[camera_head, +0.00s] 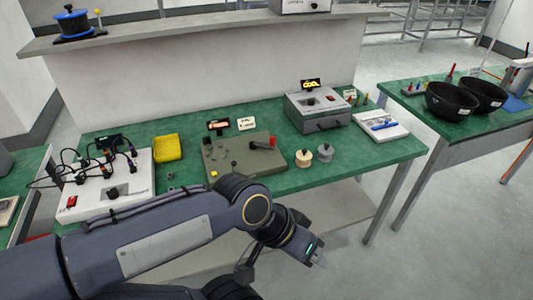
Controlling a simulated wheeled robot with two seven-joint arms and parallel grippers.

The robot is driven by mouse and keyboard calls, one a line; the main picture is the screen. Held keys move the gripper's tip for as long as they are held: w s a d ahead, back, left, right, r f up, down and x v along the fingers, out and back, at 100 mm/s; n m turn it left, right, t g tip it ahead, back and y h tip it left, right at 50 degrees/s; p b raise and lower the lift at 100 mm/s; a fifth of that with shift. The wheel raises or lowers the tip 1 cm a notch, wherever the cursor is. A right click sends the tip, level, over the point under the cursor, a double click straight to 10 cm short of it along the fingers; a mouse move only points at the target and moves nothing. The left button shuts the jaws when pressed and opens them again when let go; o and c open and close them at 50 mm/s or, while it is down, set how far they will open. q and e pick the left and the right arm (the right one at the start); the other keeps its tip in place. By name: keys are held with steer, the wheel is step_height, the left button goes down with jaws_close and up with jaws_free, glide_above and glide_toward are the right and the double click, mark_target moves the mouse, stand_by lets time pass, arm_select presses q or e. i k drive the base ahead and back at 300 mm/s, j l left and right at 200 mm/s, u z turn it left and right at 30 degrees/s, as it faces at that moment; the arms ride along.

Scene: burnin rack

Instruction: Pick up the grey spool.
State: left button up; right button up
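The grey spool (325,153) stands upright on the green bench top near its front edge. A cream spool (303,158) stands just to its left, a small gap apart. My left arm reaches across the front from the left, and my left gripper (319,261) hangs in front of the bench, below and apart from the grey spool. The gripper is small and seen at an angle, so its finger opening is unclear. My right gripper is not in the picture.
A grey test box (317,112) stands behind the spools. A grey-green panel with knobs (255,160) lies left of them. A white tray with a blue tool (381,126) lies to the right. Dark bowls (451,100) sit on another bench. A yellow block (167,147) lies farther left.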

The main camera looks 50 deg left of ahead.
mark_target(325, 151)
steer(key=u, duration=1.35)
